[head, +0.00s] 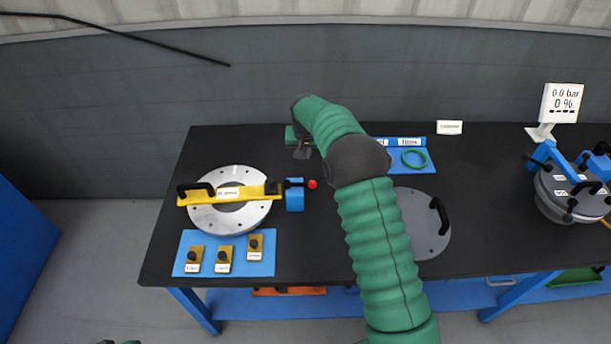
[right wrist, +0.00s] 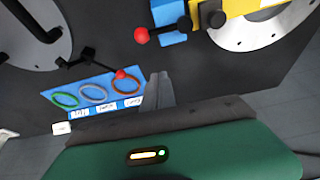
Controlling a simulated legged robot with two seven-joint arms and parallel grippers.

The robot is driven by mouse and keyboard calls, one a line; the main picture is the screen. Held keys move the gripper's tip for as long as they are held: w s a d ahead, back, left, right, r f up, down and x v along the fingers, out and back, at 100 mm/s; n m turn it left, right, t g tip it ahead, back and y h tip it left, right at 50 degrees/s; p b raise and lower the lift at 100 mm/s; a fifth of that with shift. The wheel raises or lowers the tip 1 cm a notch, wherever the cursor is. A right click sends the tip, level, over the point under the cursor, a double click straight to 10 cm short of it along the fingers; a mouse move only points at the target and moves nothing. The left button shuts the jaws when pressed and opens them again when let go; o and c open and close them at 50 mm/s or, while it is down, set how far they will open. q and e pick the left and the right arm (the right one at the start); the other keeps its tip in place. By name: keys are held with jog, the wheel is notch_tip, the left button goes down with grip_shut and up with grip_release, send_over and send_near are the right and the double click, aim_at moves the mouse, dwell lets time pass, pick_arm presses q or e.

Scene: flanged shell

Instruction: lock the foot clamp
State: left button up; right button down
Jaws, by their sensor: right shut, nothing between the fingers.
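The foot clamp is a blue block (head: 295,201) at the right end of the yellow bar (head: 228,195), which lies across a grey flanged ring (head: 212,222). Its black lever ends in a red knob (head: 313,184) and points right in the head view. In the right wrist view the knob (right wrist: 141,35) and blue block (right wrist: 172,38) are at the top. My right gripper (head: 302,151) is behind the clamp, toward the table's far edge, apart from the knob. Its fingers (right wrist: 159,88) are shut and empty.
A blue mat (head: 424,166) with coloured rings and a black piece with a red tip (right wrist: 121,74) lie near my fingers. A grey disc (head: 415,247) with a handle is partly behind my arm. A blue mat (head: 267,268) holds several labelled yellow blocks. A vessel (head: 553,207) stands right.

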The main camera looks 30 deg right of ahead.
jog(key=shift+a, duration=0.2)
jog(key=p+x, duration=0.2)
jog(key=x, duration=0.8)
jog(key=s+a+p, duration=0.2)
jog(key=s, duration=0.1)
jog(key=shift+s+a+f, duration=0.1)
jog(key=shift+s+f, duration=0.05)
jog(key=shift+f, duration=0.2)
